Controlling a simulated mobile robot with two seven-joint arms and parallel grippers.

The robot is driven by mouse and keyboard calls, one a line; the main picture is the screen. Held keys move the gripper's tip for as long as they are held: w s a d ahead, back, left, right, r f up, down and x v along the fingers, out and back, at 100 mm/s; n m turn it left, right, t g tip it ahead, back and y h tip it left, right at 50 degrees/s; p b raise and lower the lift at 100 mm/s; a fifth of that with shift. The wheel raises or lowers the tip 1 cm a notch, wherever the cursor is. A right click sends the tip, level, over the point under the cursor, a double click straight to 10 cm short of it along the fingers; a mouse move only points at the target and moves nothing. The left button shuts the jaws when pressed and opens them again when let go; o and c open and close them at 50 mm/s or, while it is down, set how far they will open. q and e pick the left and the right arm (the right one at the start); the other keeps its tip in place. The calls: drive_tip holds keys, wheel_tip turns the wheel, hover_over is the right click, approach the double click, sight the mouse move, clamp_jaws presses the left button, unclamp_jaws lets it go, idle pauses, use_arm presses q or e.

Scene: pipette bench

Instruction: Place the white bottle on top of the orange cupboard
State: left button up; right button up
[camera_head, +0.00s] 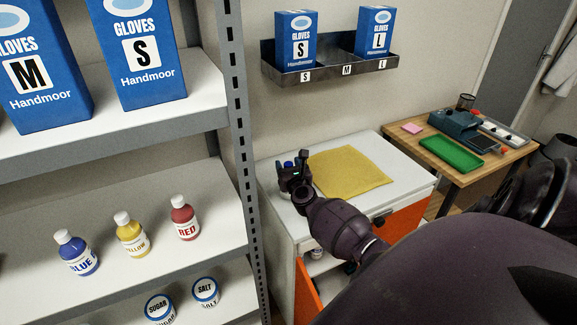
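The orange cupboard (404,222) has a white top and stands right of the shelf rack. An orange door hangs open at its lower front. My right gripper (291,168) is over the left part of the white top, seen from behind. A small blue part (288,165) shows at its fingers; what it belongs to is mostly hidden. I cannot tell whether the fingers are shut on it. A small whitish item (316,253) shows inside the open cupboard, too small to identify as the white bottle. My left gripper is not in view.
A yellow cloth (348,172) lies on the cupboard top, right of my gripper. The rack at left holds blue, yellow and red bottles (131,236), jars and glove boxes. A glove holder (330,68) is on the wall. A wooden table (440,165) stands at right.

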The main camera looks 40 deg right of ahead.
drive_tip(key=shift+r, duration=0.1)
drive_tip(key=shift+s, duration=0.2)
drive_tip(key=s+a+f+m+g+y, duration=0.2)
drive_tip(key=s+a+f+m+y, duration=0.2)
drive_tip(key=s+a+m, duration=0.8)
drive_tip(key=s+a+f+m+g+y+p, duration=0.1)
drive_tip(key=s+a+f+m+y, duration=0.3)
drive_tip(key=s+a+m, duration=0.9)
drive_tip(key=s+m+g, duration=0.1)
drive_tip(key=s+m, duration=0.2)
drive_tip(key=m, duration=0.1)
drive_tip(key=shift+s+a+f+m, duration=0.15)
drive_tip(key=shift+a+f+m, duration=0.05)
drive_tip(key=shift+f+m, duration=0.2)
